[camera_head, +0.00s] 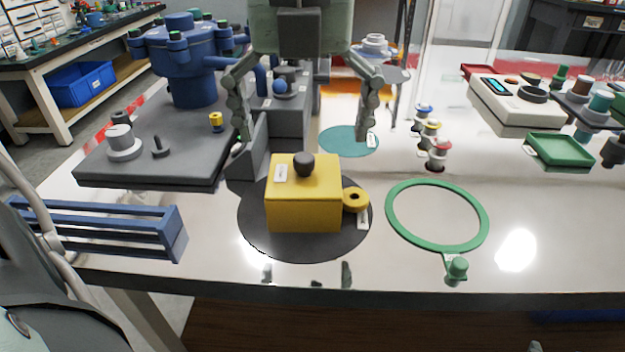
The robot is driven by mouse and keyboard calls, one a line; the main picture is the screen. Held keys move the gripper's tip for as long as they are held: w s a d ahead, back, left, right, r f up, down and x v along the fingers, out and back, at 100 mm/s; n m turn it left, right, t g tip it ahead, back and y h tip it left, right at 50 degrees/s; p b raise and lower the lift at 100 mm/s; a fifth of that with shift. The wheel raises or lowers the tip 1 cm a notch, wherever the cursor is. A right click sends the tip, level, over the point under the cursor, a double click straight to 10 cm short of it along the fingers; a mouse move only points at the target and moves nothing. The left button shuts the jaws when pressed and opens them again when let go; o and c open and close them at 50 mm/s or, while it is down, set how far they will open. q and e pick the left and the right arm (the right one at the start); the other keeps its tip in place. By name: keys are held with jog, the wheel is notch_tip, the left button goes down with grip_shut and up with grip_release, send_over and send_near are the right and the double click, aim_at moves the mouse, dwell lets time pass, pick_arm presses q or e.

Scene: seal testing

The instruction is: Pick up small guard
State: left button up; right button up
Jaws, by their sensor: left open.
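A yellow box-shaped cover (318,205) with a dark round knob (303,165) on top and a white label stands upright on a dark round mat (260,242). It looks like the small guard, though I cannot read its label. My left gripper (302,147) hangs at the top middle, its two fingers spread wide and nothing between them. It appears behind and above the yellow cover, apart from it. My right gripper does not show.
A green ring (398,232) lies to the right. A grey plate (185,165) with a blue machine (190,60) is at left, near a blue rack (110,232). The front right table is clear.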

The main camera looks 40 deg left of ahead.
aim_at(304, 157)
pick_arm(q)
jog(key=f, duration=0.3)
jog(key=w+f, duration=0.1)
jog(key=f, duration=0.1)
jog(key=shift+a, duration=0.35)
jog(key=shift+c, duration=0.6)
